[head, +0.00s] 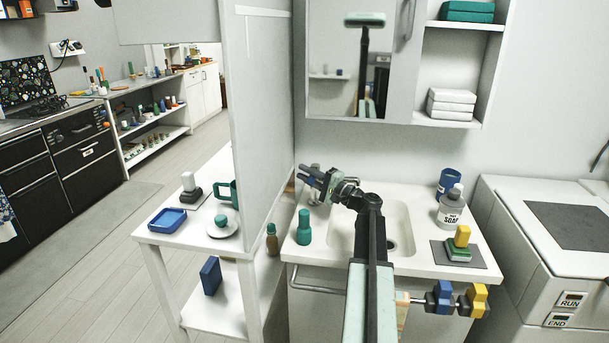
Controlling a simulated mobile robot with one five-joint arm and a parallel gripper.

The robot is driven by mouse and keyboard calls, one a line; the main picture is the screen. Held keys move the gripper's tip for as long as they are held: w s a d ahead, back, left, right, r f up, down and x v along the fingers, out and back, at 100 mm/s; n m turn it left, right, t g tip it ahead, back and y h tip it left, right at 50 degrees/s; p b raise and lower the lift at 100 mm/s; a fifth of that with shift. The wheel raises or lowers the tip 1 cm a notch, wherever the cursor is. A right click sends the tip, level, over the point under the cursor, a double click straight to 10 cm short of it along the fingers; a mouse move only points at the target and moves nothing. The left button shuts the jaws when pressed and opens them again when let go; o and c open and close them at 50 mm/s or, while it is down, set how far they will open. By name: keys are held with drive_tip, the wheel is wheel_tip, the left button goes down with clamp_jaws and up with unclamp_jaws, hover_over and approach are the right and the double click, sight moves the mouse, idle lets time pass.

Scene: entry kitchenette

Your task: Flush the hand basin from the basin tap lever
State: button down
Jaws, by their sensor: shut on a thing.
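The white hand basin (401,222) is set in a white counter, with a dark drain toward its right side. My arm crosses in front of it and hides part of the bowl. My gripper (309,177) is at the back left of the basin, at the grey basin tap (315,169). Its jaws are shut on the tap lever, which they largely hide. The spout is mostly hidden too, and I cannot tell whether water runs.
A green bottle (304,228) and a brown bottle (272,239) stand left of the basin. A partition (262,130) rises close left of my gripper.

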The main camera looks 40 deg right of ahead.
drive_tip(key=c, duration=1.3)
unclamp_jaws()
drive_tip(key=shift+d, duration=0.2)
drive_tip(key=shift+a, duration=0.2)
drive_tip(key=b+v, duration=0.1)
drive_tip(key=v, duration=0.6)
drive_tip(key=shift+s+d+f, duration=0.1)
drive_tip(key=shift+s+d, duration=0.05)
drive_tip(key=shift+s, duration=0.2)
